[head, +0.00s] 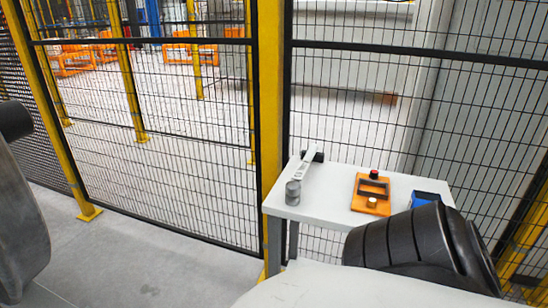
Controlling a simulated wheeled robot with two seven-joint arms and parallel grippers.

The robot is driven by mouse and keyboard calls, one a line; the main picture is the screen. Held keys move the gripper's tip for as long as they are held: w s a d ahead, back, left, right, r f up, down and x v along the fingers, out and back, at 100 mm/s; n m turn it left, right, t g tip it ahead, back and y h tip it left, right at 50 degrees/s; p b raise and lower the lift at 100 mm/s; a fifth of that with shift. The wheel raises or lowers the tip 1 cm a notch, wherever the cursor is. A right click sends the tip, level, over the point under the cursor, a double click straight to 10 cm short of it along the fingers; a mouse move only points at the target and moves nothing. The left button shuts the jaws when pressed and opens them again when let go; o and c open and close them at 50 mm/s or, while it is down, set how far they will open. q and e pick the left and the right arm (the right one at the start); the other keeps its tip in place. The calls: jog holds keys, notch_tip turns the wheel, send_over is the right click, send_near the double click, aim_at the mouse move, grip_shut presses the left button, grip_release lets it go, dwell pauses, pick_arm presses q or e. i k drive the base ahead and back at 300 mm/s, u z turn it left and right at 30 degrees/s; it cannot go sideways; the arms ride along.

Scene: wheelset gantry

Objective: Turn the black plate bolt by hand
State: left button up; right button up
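I cannot pick out a black plate bolt in the head view. A small white table (336,200) stands against the fence right of centre. On it lie a light grey wrench-like tool (304,169) with a black end, and a short grey metal cylinder (293,193) stands near its left corner. An orange plate (362,203) with a black handle, a red knob and a brass-coloured knob lies in the middle. Neither of my grippers shows; a black ribbed arm part of mine covers the table's right front.
A blue box (425,199) sits at the table's right, partly hidden. A wire mesh fence (180,130) with yellow posts (270,110) closes off the area behind. A large dark grey rounded body (20,215) stands at the left edge. The grey floor (150,265) between is clear.

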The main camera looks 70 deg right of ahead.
aim_at(373, 176)
jog(key=u, duration=0.7)
jog(key=k, duration=1.3)
jog(key=z, duration=0.85)
